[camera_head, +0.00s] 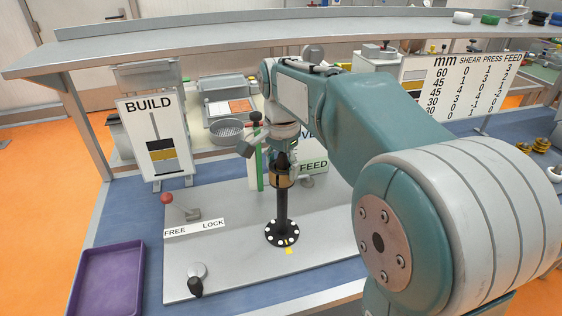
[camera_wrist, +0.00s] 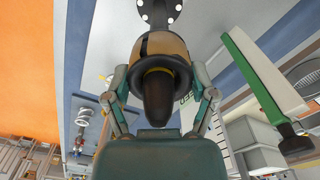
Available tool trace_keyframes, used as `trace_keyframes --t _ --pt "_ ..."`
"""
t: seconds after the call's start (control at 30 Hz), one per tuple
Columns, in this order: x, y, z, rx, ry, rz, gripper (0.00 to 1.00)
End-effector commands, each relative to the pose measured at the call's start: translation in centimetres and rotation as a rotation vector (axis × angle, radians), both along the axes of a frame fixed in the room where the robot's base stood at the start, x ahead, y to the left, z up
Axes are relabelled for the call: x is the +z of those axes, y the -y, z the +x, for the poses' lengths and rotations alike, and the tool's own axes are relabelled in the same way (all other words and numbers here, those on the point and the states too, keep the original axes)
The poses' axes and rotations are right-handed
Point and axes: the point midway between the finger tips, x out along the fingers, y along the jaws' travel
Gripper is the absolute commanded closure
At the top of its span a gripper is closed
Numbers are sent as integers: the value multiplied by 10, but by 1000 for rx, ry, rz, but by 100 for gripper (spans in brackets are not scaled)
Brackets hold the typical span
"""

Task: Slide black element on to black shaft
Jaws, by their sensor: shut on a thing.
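The black shaft (camera_head: 282,205) stands upright on a round black flange with white dots. In the wrist view its rounded black tip (camera_wrist: 158,98) points toward the camera. A tan band (camera_head: 290,181) sits around the upper shaft and shows in the wrist view (camera_wrist: 165,47). A black ring, the black element (camera_wrist: 180,68), lies around the shaft on the tip side of the tan band. My gripper (camera_wrist: 162,85) has one finger on each side of this ring and is shut on it. In the head view my gripper (camera_head: 282,160) hides much of the shaft's top.
A grey board carries a FREE/LOCK lever with a red knob (camera_head: 166,198) and a small front knob (camera_head: 196,278). A green upright strip (camera_head: 259,170) stands close behind the shaft. A purple tray (camera_head: 108,280) lies at left. A shelf (camera_head: 240,35) spans the back above.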

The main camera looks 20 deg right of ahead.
Motion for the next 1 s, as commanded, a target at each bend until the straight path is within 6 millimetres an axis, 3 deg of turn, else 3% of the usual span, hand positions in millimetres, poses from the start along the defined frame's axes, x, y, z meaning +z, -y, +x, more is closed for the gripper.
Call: trace_keyframes --t 0.27,0.3,0.33,0.77,0.87,1.0 --pt "-12 0 0 0 0 0 88" --pt "-11 0 0 0 1 0 9" --pt "-11 0 0 0 1 0 0" --pt "-11 0 0 0 -1 -1 0" --pt "-4 0 1 0 1 0 0" --pt "21 0 1 0 4 0 0"
